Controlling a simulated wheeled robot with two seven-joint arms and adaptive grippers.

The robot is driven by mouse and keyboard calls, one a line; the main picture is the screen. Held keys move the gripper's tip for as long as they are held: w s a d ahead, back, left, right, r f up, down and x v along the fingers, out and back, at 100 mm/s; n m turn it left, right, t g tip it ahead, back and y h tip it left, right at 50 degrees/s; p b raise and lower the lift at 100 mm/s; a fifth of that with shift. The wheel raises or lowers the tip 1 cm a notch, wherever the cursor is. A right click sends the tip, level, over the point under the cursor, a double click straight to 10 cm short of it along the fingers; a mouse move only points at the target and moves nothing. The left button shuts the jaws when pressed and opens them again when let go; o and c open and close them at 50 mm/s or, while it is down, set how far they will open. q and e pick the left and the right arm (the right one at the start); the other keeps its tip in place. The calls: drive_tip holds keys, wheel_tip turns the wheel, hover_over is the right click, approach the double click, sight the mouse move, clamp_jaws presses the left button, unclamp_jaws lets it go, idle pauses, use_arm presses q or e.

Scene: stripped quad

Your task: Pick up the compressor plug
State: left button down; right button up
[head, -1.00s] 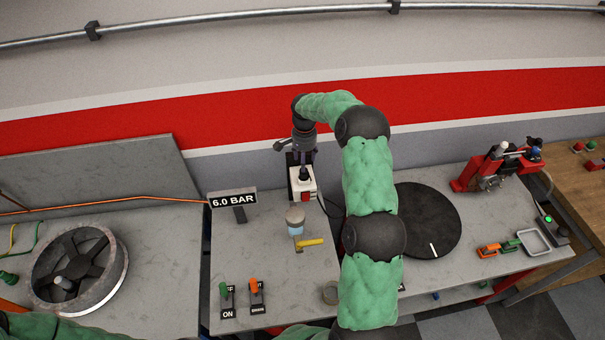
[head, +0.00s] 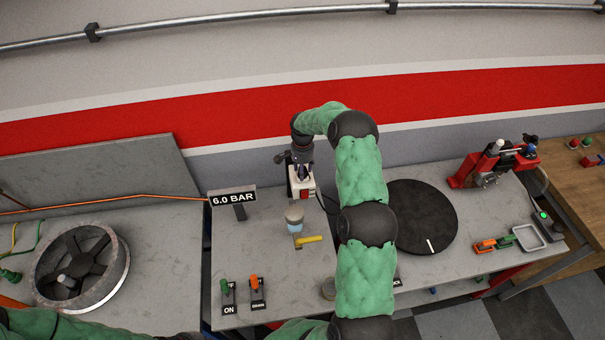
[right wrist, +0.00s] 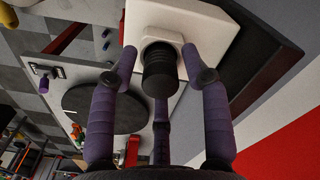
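The compressor plug (right wrist: 160,72) is a black ribbed cylinder standing in a pale collar on a white box (right wrist: 185,18). In the head view the white box (head: 295,188), with a red switch, stands near the back of the grey bench, and my gripper hides most of the plug. My right gripper (head: 302,174) points down over the box. In the right wrist view its purple fingers (right wrist: 160,60) are spread around the plug, with gaps visible at its sides. My left gripper is out of view.
A yellow-handled valve with a clear bowl (head: 294,216) stands just in front of the box. A 6.0 BAR sign (head: 233,198) is to its left. A black round mat (head: 425,215) lies to the right, past my arm. The wall is close behind.

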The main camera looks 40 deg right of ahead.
clamp_jaws()
